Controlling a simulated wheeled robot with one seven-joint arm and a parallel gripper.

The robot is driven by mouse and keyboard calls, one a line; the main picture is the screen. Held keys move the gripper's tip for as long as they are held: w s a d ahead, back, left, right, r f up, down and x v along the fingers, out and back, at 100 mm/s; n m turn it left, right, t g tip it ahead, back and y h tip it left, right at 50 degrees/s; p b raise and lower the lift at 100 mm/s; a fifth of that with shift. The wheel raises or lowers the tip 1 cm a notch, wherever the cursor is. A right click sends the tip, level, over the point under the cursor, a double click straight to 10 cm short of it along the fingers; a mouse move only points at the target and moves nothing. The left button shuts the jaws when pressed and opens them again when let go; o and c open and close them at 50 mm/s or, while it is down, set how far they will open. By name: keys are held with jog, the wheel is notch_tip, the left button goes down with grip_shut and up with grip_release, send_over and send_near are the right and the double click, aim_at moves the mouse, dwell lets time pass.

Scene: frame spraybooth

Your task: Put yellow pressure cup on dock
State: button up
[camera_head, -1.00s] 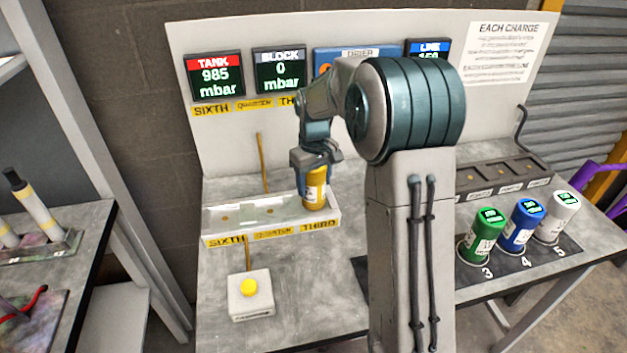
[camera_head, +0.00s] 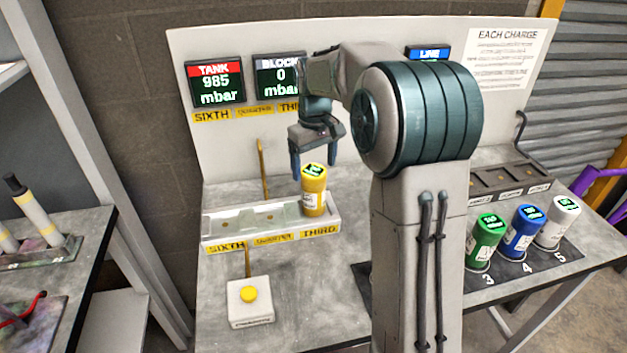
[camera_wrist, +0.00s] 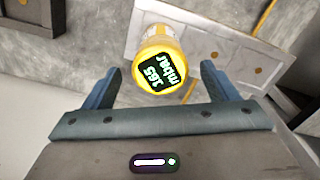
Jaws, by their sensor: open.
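The yellow pressure cup (camera_head: 314,190) stands upright in the right-hand place of the white dock tray (camera_head: 222,244), above the label THIRD. In the wrist view the cup (camera_wrist: 157,40) shows its top display, which reads 165 mbar. My gripper (camera_head: 309,172) is open and empty, raised just above the cup, with its fingers apart. In the wrist view the gripper's fingers (camera_wrist: 161,85) lie either side of the cup's top without touching it. The other two places of the dock, over SIXTH and the middle label, are empty.
A box with a yellow button (camera_head: 249,294) sits in front of the dock. Green (camera_head: 486,240), blue (camera_head: 523,227) and white (camera_head: 557,222) cups stand at the right on a dark mat. Panels read TANK 985 mbar (camera_head: 214,81) and BLOCK 0 mbar (camera_head: 279,80).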

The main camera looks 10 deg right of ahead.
notch_tip(320, 180, up, 4)
jog(key=shift+r, duration=0.3)
jog(key=shift+s+r, duration=0.15)
jog(key=shift+s, duration=0.25)
jog(key=s+f+m+t, duration=0.1)
jog(key=s+f+m, duration=0.1)
jog(key=s, duration=1.1)
jog(key=s+f+m+t, duration=0.2)
jog(key=s+f, duration=0.2)
jog(key=s, duration=0.9)
jog(key=shift+s+a, duration=0.15)
jog(key=shift+s, duration=0.25)
jog(key=shift+r, duration=0.1)
